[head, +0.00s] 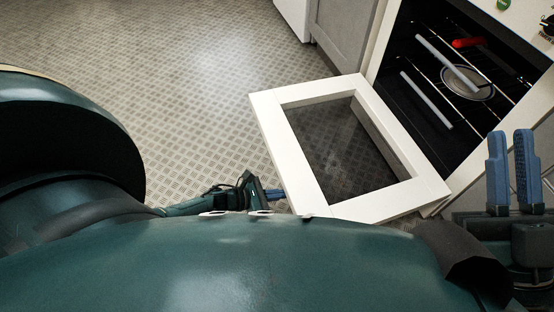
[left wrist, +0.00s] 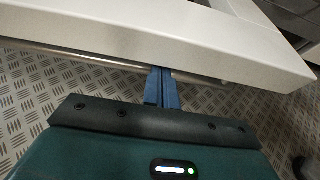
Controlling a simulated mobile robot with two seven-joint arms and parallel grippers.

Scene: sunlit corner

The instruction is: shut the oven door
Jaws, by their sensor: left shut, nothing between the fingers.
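The oven door (head: 272,120) is white-framed with a dark glass pane and hangs open, folded down and out from the oven (head: 455,85). My left gripper (head: 274,194) is shut and empty, low beside the door's near left edge. In the left wrist view the door (left wrist: 150,30) fills the top. A metal handle bar (left wrist: 75,55) runs along its edge, and my left gripper's closed fingers (left wrist: 162,72) reach to that bar. I cannot tell whether they touch it. My right gripper (head: 513,140) stands at the right, fingers up and apart, with nothing between them.
Inside the oven are wire racks and a round pan (head: 468,84) with a red handle (head: 468,43). A grey cabinet (head: 346,28) stands left of the oven. The patterned floor (head: 190,80) left of the door is clear.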

